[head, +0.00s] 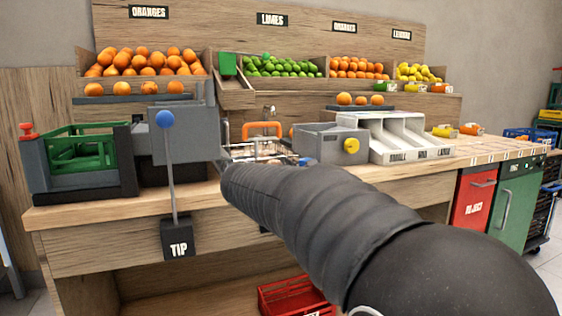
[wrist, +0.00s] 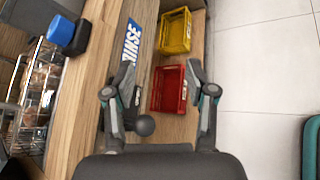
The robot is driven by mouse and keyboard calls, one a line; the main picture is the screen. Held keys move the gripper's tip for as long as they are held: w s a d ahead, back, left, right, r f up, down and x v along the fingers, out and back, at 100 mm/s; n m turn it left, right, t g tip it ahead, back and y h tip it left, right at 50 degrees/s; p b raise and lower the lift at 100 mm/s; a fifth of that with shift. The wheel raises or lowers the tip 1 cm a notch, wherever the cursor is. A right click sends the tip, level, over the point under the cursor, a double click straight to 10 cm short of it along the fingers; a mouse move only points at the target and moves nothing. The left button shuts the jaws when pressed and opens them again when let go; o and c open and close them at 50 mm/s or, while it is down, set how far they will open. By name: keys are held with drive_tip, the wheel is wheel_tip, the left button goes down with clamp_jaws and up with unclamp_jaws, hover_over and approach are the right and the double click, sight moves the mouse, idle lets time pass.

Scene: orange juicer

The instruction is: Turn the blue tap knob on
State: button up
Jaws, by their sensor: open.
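A blue knob (wrist: 61,31) on a dark mount shows at the upper left of the wrist view, at the worktop's edge beside a wire basket. A small blue piece (head: 304,161) just above my arm in the head view may be the same knob; I cannot tell. My gripper (wrist: 162,62) is open and empty. Its fingers are spread apart, to the right of the blue knob and not touching it. In the head view my arm hides the gripper.
A blue RINSE sign (wrist: 132,42) and a dark ball-ended lever (wrist: 145,125) lie near my fingers. Red (wrist: 169,89) and yellow (wrist: 174,32) crates sit lower down.

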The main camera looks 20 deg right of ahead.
drive_tip(key=w+a+r+n+t+h, duration=0.1)
drive_tip(key=w+r+n+h, duration=0.1)
drive_tip(key=w+n, duration=0.35)
drive_tip(key=w+r+n+t+h, duration=0.2)
drive_tip(key=w+r+h, duration=0.1)
drive_tip(key=w, duration=0.6)
drive_tip(key=x, duration=1.3)
drive_tip(key=shift+d+f+p, duration=0.15)
drive_tip(key=shift+f+p, duration=0.2)
drive_tip(key=shift+p, duration=0.05)
drive_tip(key=shift+c, duration=0.3)
drive_tip(key=c, duration=0.8)
drive_tip(key=shift+f, duration=0.1)
drive_tip(key=shift+c, duration=0.2)
